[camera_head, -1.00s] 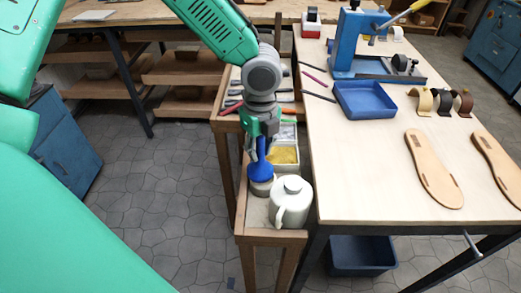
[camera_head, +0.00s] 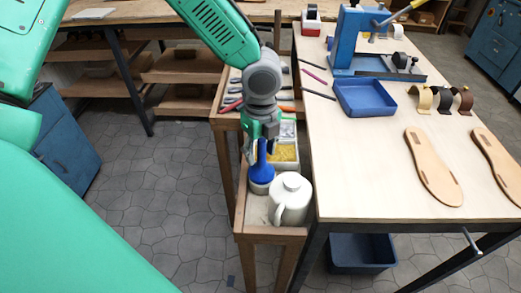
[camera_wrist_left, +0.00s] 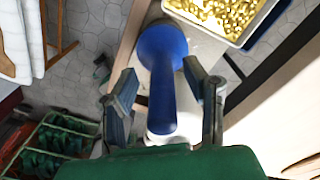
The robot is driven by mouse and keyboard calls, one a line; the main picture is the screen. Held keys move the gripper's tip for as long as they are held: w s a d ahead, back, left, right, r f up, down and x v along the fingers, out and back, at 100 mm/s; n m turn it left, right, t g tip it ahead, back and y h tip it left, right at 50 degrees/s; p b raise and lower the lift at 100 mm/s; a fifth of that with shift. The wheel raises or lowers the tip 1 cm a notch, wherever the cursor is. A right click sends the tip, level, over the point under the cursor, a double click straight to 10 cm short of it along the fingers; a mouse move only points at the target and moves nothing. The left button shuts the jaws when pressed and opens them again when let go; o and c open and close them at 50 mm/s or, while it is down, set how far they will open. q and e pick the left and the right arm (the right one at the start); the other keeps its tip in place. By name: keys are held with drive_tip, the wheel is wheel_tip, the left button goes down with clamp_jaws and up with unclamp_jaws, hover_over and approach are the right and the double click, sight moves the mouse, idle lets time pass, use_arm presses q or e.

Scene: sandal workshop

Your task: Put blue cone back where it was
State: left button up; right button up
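The blue cone (camera_head: 262,174) stands upright, broad end down, on the narrow wooden side shelf, just left of the white teapot (camera_head: 290,203). In the left wrist view the blue cone (camera_wrist_left: 162,85) lies between the two fingers, with a gap on both sides. My left gripper (camera_head: 262,145) is above it, around its thin upper part, and is open. In the left wrist view the gripper (camera_wrist_left: 165,95) fingers are spread. The grey round base seen under the cone earlier is hidden now. My right gripper is not in view.
A white bin of yellow pieces (camera_head: 284,152) sits just behind the cone. Tools with coloured handles lie farther back on the shelf (camera_head: 242,222). The workbench (camera_head: 370,180) to the right holds a blue tray (camera_head: 365,98) and sandal soles (camera_head: 433,170).

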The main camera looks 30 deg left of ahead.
use_arm(q)
drive_tip(key=shift+d+r, duration=0.25)
drive_tip(key=shift+d, duration=0.1)
drive_tip(key=r, duration=0.8)
drive_tip(key=r+p, duration=0.1)
drive_tip(key=r, duration=0.2)
drive_tip(key=shift+w+a+r, duration=0.2)
drive_tip(key=shift+a+r, duration=0.05)
drive_tip(key=shift+r, duration=0.15)
drive_tip(key=shift+d+r, duration=0.2)
drive_tip(key=shift+r, duration=0.35)
drive_tip(key=shift+d, duration=0.15)
drive_tip(key=shift+a, duration=0.2)
